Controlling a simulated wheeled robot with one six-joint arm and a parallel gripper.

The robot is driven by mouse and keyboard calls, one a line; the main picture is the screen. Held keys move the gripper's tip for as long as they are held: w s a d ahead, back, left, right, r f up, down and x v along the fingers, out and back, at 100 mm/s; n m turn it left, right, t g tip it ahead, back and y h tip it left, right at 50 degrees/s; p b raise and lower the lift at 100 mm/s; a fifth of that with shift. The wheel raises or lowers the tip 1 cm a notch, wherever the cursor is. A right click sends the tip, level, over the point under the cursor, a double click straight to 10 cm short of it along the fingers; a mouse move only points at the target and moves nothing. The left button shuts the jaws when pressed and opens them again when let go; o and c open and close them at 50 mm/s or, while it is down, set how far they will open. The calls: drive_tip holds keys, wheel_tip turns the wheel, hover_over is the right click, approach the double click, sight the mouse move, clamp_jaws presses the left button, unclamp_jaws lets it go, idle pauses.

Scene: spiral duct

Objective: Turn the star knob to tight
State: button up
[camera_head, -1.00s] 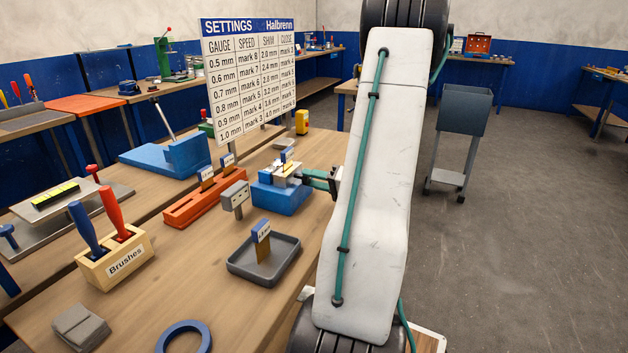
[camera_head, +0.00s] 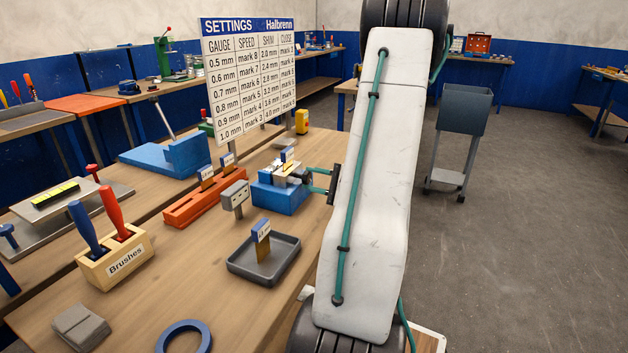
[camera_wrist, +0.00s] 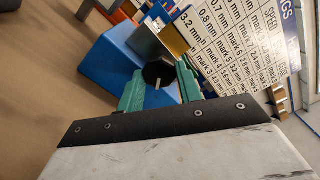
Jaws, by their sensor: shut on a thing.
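The black star knob (camera_wrist: 158,71) sits on the side of a blue block fixture (camera_head: 279,197), which also shows in the wrist view (camera_wrist: 108,67). A short pale mark shows on the knob's face, pointing toward the bottom of the wrist view. My gripper (camera_wrist: 160,76) has its two green fingers on either side of the knob, shut on it. In the head view, my gripper (camera_head: 309,179) reaches the fixture from the right, and the knob is small there. A shim with a blue-and-white tag (camera_head: 287,154) stands in the fixture's top. Any tight marking is not readable.
The settings board (camera_head: 249,75) stands behind the fixture. Open floor lies to the right.

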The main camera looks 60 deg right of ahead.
drive_tip(key=m, duration=0.6)
drive_tip(key=shift+a+f, duration=0.1)
drive_tip(key=shift+m, duration=0.3)
idle(0.3)
drive_tip(key=o, duration=1)
drive_tip(key=shift+s, duration=0.1)
drive_tip(key=s, duration=0.7)
drive_tip(key=shift+s+d, duration=0.3)
drive_tip(key=shift+d, duration=0.05)
drive_tip(key=shift+s, duration=0.1)
